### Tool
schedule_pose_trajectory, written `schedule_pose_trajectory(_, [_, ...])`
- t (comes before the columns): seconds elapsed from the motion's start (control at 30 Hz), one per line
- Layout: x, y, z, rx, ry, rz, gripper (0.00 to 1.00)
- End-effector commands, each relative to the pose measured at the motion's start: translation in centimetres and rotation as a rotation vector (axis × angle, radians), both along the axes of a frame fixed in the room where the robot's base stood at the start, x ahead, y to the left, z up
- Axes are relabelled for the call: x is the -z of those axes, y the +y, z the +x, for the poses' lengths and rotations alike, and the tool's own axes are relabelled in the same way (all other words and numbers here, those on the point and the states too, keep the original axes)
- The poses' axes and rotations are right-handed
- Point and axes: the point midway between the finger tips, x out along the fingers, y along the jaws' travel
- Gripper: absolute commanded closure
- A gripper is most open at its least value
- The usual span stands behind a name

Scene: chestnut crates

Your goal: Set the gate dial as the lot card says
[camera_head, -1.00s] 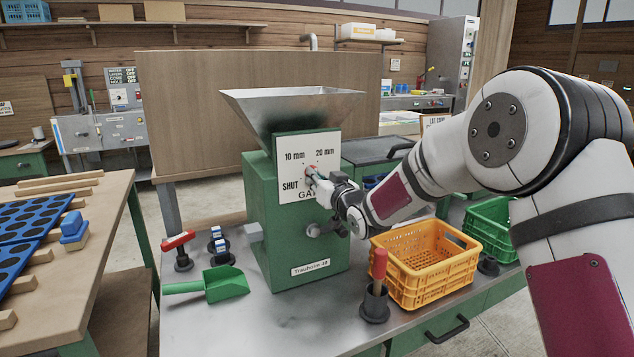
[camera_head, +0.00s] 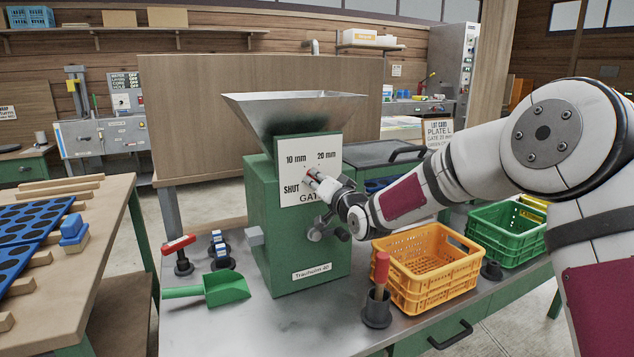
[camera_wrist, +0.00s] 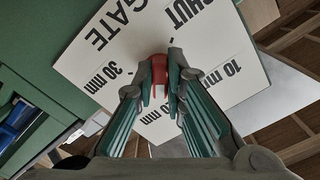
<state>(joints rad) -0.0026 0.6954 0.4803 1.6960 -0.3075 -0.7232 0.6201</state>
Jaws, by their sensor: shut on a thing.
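The gate dial is on a white plate (camera_head: 298,190) on the front of the green machine (camera_head: 262,215), marked SHUT, 10 mm and 20 mm. The wrist view also shows 30 mm on the plate (camera_wrist: 105,45). My gripper (camera_head: 318,180) is shut on the red dial knob (camera_wrist: 159,68), with a finger on each side of it. In the wrist view the red part extends down toward the partly covered 20 mm mark; its exact setting is hard to tell. The lot card (camera_head: 437,133) behind my arm reads PLATE L and GATE 20 mm; its lower line is unclear.
An orange crate (camera_head: 425,291) and a green crate (camera_head: 507,253) stand right of the machine. A red-handled tool (camera_head: 381,268) stands in a dark holder before the orange crate. A green scoop (camera_head: 226,288) lies at left. The bench front is clear.

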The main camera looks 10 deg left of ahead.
Motion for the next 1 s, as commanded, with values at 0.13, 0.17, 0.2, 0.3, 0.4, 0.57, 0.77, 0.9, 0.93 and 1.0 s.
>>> schedule_pose_trajectory(0.13, [0.0, 0.0, 0.0, -0.001, 0.005, 0.005, 1.00])
schedule_pose_trajectory(0.17, [0.0, 0.1, 0.0, -0.001, 0.005, 0.005, 1.00])
schedule_pose_trajectory(0.2, [0.0, 0.1, 0.0, -0.001, 0.005, 0.005, 1.00])
schedule_pose_trajectory(0.3, [0.0, 0.0, 0.0, -0.001, 0.004, 0.005, 1.00])
schedule_pose_trajectory(0.4, [0.0, 0.0, 0.0, -0.001, 0.004, 0.005, 1.00])
schedule_pose_trajectory(0.57, [0.0, 0.0, 0.0, -0.001, 0.003, 0.004, 0.68])
schedule_pose_trajectory(0.77, [0.0, 0.0, 0.0, -0.001, 0.003, 0.004, 0.68])
schedule_pose_trajectory(0.9, [0.0, -0.2, -0.3, 0.000, 0.003, 0.004, 0.68])
schedule_pose_trajectory(0.93, [0.0, -0.3, -0.4, 0.001, 0.003, 0.004, 0.68])
schedule_pose_trajectory(1.0, [0.0, -0.7, -1.0, 0.000, 0.003, 0.003, 0.68])
